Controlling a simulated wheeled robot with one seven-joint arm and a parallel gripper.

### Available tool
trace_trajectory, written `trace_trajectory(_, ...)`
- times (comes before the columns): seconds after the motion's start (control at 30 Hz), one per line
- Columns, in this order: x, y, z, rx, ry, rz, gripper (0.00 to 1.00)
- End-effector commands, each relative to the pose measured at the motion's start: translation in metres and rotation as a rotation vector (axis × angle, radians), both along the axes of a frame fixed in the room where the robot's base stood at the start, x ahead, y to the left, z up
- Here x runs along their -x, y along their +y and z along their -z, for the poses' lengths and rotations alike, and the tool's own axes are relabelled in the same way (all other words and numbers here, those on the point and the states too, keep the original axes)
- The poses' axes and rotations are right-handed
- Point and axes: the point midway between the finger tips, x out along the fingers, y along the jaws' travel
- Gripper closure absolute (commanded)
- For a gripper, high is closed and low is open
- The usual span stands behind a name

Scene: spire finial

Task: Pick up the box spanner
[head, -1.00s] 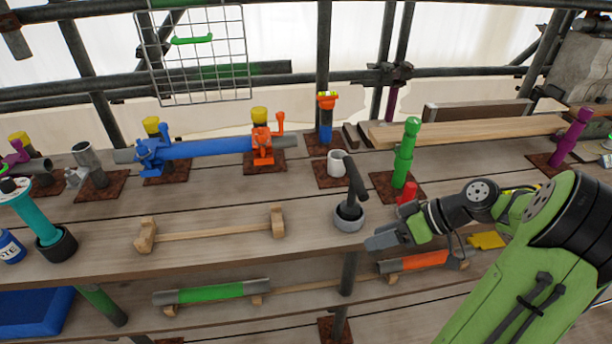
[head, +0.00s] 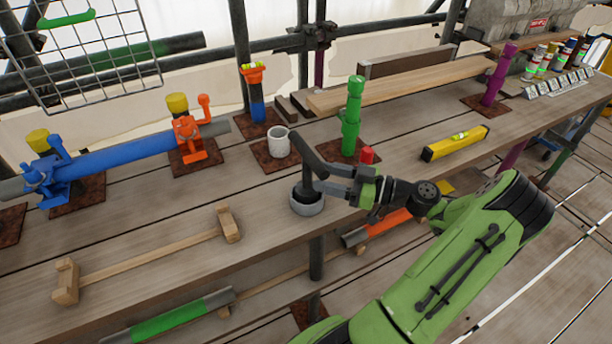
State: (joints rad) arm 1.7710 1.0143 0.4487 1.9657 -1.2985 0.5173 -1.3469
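A dark T-handled tool (head: 306,172), which looks like the box spanner, stands upright in a round grey holder (head: 308,206) on the plank bench. Its bar slants across the top. My gripper (head: 320,177) comes in from the right at the height of the shaft. Its two fingers are spread apart, with their tips right beside the shaft, below the bar. I cannot tell whether the tips touch the shaft or reach around it.
A white cup (head: 279,142) stands behind the tool. A green post (head: 351,118) and a small red cylinder (head: 367,155) are close behind my gripper. A yellow level (head: 455,143) lies farther right. A wooden cradle (head: 150,255) stands at the front left.

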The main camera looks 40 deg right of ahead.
Motion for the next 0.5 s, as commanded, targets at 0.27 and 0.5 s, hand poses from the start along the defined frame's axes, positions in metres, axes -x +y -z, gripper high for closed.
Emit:
trace_trajectory(0.27,-0.041,0.023,0.002,0.001,0.000,-0.003,0.47)
trace_trajectory(0.5,-0.047,0.026,0.001,0.000,0.001,0.000,0.47)
